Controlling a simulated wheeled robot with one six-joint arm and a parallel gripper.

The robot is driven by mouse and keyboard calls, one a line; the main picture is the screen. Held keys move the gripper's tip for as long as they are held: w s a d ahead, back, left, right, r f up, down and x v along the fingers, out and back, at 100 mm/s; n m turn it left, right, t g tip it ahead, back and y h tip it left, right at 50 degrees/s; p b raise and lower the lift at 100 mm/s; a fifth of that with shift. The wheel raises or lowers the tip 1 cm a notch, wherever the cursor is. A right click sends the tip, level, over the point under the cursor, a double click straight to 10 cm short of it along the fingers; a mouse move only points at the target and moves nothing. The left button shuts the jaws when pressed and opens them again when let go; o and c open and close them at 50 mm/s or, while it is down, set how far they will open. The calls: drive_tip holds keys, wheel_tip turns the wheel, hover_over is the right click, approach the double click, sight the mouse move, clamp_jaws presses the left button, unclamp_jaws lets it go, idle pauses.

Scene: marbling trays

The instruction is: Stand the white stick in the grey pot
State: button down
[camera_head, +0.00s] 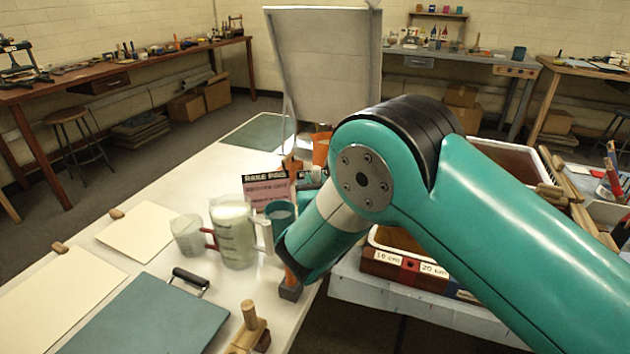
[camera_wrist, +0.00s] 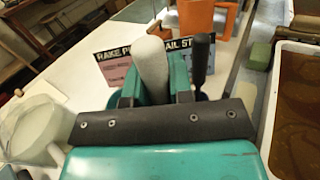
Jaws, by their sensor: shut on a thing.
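In the wrist view my gripper (camera_wrist: 155,80) has its teal fingers closed on the white stick (camera_wrist: 151,55), a pale, round-ended rod. The stick rises between the fingers, and its other end is hidden. A black-handled tool (camera_wrist: 201,55) stands upright just right of the fingers. I cannot make out the grey pot for certain; my fingers and wrist cover the area under that tool. In the head view my arm hides most of the gripper and the stick. A teal cup-like shape (camera_head: 281,214) shows beside my wrist.
A clear jug (camera_head: 233,232) and a smaller beaker (camera_head: 187,235) stand close left of my wrist. A sign (camera_head: 267,188) stands behind. A wooden peg stand (camera_head: 249,325) is in front. A tray of brown liquid (camera_wrist: 299,105) lies right. Pale sheets (camera_head: 140,232) cover the table's left.

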drive_tip(key=shift+f+b, duration=1.2)
drive_tip(key=shift+f, duration=0.8)
drive_tip(key=shift+c, duration=2.3)
unclamp_jaws()
